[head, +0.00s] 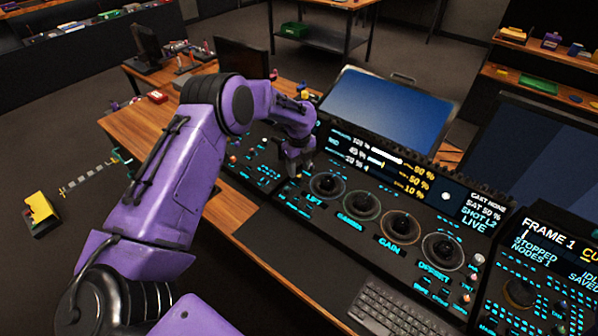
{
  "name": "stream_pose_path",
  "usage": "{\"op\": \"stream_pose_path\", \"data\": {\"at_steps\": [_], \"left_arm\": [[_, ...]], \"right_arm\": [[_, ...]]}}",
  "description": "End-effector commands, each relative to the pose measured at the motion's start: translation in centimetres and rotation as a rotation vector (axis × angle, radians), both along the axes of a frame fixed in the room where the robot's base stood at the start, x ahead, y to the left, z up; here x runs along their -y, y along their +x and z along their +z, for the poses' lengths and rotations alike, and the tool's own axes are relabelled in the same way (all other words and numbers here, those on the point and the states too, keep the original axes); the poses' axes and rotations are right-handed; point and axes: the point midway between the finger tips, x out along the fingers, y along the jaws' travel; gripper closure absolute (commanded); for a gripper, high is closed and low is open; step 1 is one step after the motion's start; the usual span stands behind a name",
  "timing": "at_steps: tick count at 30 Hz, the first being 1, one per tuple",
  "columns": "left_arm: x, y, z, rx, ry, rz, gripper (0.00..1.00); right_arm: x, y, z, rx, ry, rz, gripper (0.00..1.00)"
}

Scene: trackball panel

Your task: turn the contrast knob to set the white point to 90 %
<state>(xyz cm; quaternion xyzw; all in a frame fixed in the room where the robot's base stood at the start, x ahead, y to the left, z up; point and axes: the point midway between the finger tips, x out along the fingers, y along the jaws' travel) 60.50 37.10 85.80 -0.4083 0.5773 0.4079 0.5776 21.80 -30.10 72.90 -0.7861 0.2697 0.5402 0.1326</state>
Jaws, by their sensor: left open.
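My left gripper (297,172) points down over the left end of the trackball panel (330,228). It is open, and its fingertips are small and partly dark against the panel. No knob can be picked out as the contrast knob; the arm and gripper hide part of that area. The panel display (378,163) shows three rows with bars, with yellow figures reading 90 %, 50 % and 10 %. The white figures beside the bars are too small to read surely. My right gripper is not in view.
Several trackballs stand in a row, including the lift ball (327,185) and offset ball (443,251). A keyboard (390,310) lies in front. A blue monitor (385,105) stands behind. Another panel (540,270) is at the right. The wooden desk edge (235,212) is bare.

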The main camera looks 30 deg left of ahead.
Motion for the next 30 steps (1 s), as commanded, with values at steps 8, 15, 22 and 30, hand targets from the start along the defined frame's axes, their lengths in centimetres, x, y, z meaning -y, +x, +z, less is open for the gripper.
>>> {"op": "stream_pose_path", "data": {"at_steps": [8, 15, 22, 30], "left_arm": [[0.0, 0.0, -3.2, 0.0, 0.0, 0.0, 0.51], [0.0, 0.0, -3.3, 0.001, 0.0, 0.0, 0.54], [0.0, 0.0, -3.3, 0.001, 0.0, 0.001, 1.0], [0.0, 0.0, -3.3, 0.001, 0.0, 0.034, 1.0]], "right_arm": [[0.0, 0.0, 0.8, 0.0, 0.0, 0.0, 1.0], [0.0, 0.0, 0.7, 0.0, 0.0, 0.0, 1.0], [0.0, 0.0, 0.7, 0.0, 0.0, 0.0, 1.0], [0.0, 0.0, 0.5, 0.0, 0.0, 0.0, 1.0]]}}
